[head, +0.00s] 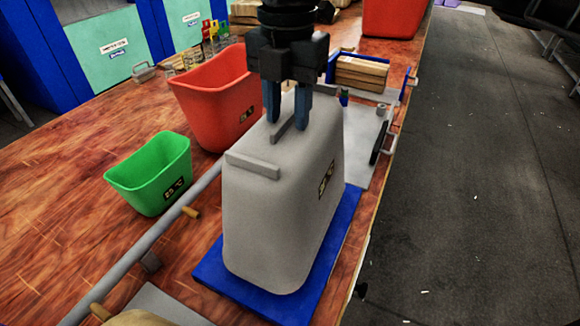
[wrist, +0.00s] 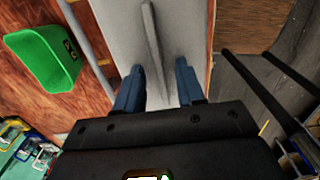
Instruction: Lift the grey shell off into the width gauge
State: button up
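The grey shell (head: 275,215) is a tall tapered block-like cover with a dark label, upright on a blue base plate (head: 233,292). A thin upright rib (head: 285,124) runs along its top, and a short grey bar (head: 252,165) lies across the top's near end. My gripper (head: 287,112) points down over the shell with its two blue fingers apart, one on each side of the rib. The wrist view shows the fingers (wrist: 158,85) open, with gaps to the rib (wrist: 151,40). I cannot tell for sure which fixture is the width gauge.
A red bin (head: 215,105) and a green bin (head: 150,175) stand left of the shell. A grey rail with wooden pegs (head: 150,240) runs beside it. Behind is a grey plate (head: 362,135) with a blue-ended holder of wooden blocks (head: 361,74). The table's right edge is close.

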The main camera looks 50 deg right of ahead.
grip_shut()
dwell(0.3)
dwell(1.1)
